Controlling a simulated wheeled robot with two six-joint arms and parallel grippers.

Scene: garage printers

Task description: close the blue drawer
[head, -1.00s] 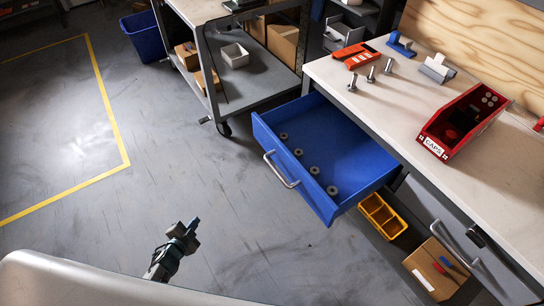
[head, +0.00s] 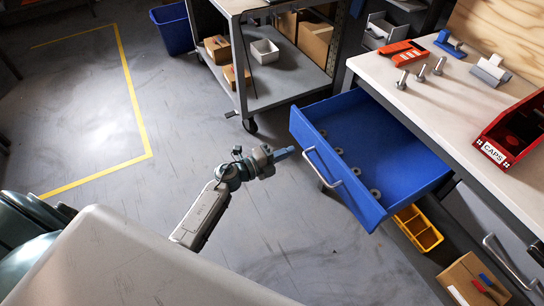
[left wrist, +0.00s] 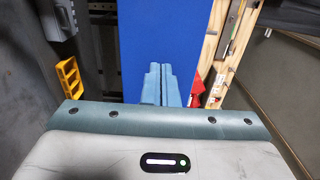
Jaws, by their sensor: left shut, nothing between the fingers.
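The blue drawer (head: 385,140) sticks well out from under the workbench. Several grey ring-shaped parts lie inside it, and a silver handle (head: 322,167) is on its front. My left gripper (head: 284,153) is shut and empty, pointing at the drawer front just left of the handle in the head view. A small gap shows there; the depth between them is hard to judge. In the left wrist view the closed fingers (left wrist: 161,86) point at the blue drawer front (left wrist: 160,30), and the handle cannot be made out. My right gripper is not in view.
The workbench (head: 430,105) carries bolts, an orange tool and a red CAPS bin (head: 515,132). A yellow bin (head: 418,228) and a cardboard box (head: 470,280) sit below. A wheeled cart (head: 290,85) stands behind the drawer. Floor left of the drawer is clear.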

